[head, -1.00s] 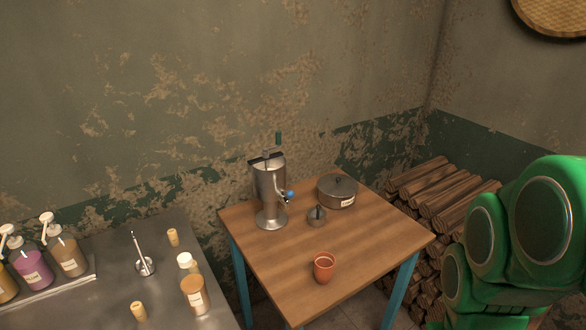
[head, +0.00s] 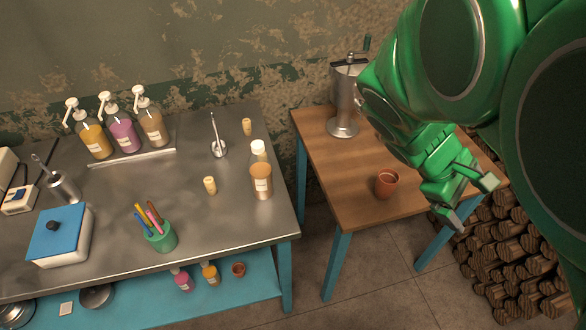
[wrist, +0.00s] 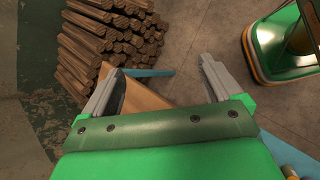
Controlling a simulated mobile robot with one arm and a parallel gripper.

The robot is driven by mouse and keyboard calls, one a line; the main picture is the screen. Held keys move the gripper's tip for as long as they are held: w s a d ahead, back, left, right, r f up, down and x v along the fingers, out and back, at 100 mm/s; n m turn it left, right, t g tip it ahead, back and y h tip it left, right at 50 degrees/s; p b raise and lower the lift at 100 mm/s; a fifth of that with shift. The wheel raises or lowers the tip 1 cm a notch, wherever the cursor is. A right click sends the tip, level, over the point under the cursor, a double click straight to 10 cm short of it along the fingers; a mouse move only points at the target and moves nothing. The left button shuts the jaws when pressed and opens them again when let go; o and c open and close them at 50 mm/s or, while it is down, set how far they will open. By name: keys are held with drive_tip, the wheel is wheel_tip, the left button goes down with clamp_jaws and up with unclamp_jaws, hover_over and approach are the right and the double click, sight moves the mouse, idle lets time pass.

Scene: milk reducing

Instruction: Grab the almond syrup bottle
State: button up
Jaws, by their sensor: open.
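Three pump bottles with white labels stand in a row at the back left of the metal table: a yellow one (head: 94,138), a purple one (head: 124,134) and a brown one (head: 153,126). The labels are too small to read, so I cannot tell which is almond syrup. My gripper (head: 471,200) is open and empty, far to the right of the bottles, near the wooden table's right edge. In the wrist view my gripper (wrist: 161,66) has its jaws wide apart, and no bottle shows there.
The metal table (head: 110,220) holds a pen cup (head: 161,238), a blue-lidded box (head: 60,236) and an orange jar (head: 261,182). The wooden table (head: 340,180) carries a metal dispenser (head: 343,105) and a clay cup (head: 387,184). Firewood (head: 525,262) is stacked at right.

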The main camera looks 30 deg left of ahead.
drive_tip(key=w+a+n+t, duration=0.4)
drive_tip(key=w+a+n, duration=0.15)
drive_tip(key=a, duration=0.65)
drive_tip(key=n+t+y, duration=0.7)
drive_tip(key=n, duration=0.6)
hover_over(253, 171)
drive_tip(key=w+d, duration=0.4)
drive_tip(key=w, duration=0.1)
wheel_tip(253, 171, down, 4)
drive_tip(key=s+a+f+n, duration=0.1)
drive_tip(key=f, duration=0.1)
drive_tip(key=s+a+f, duration=0.1)
drive_tip(key=s+f, duration=0.1)
drive_tip(key=f, duration=0.1)
drive_tip(key=s+a+f+n, duration=0.1)
drive_tip(key=a+f, duration=0.1)
drive_tip(key=shift+s+f+n+y, duration=0.3)
drive_tip(key=shift+s+n+y, duration=0.05)
drive_tip(key=shift+s+y, duration=0.05)
drive_tip(key=shift+w+f, duration=0.15)
drive_tip(key=shift+f, duration=0.05)
drive_tip(key=shift+x, duration=2.3)
drive_tip(key=shift+f, duration=0.1)
drive_tip(key=shift+c, duration=0.2)
